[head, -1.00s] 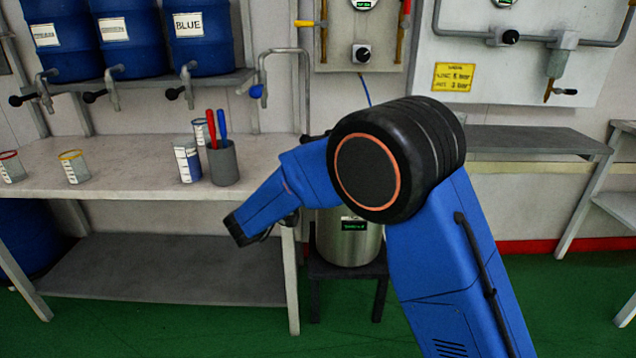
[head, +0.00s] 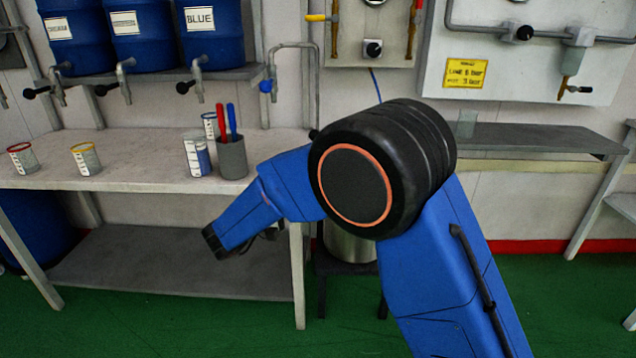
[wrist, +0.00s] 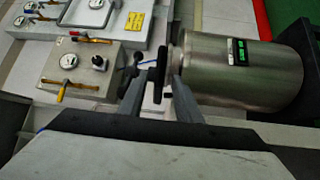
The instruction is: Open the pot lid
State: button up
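The pot is a steel cylinder with a small green display. In the wrist view the pot (wrist: 240,70) lies sideways in the picture, its lid end toward the left. A dark handle (wrist: 161,60) shows at the lid end. My gripper (wrist: 158,80) is open, its two grey fingers apart at the lid end, with dark handle parts between them in the picture. I cannot tell whether they touch. In the head view only a lower part of the pot (head: 350,243) shows; my blue arm hides its top and my fingers.
A bench (head: 120,165) at the left carries cups and a grey holder (head: 232,158) with red and blue tools. Blue barrels (head: 210,35) with taps stand above. The pot stands on a dark stand (head: 345,268). A shelf (head: 530,138) with a clear beaker (head: 466,123) is at right.

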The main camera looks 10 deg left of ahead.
jog(key=v, duration=0.9)
jog(key=shift+s, duration=0.1)
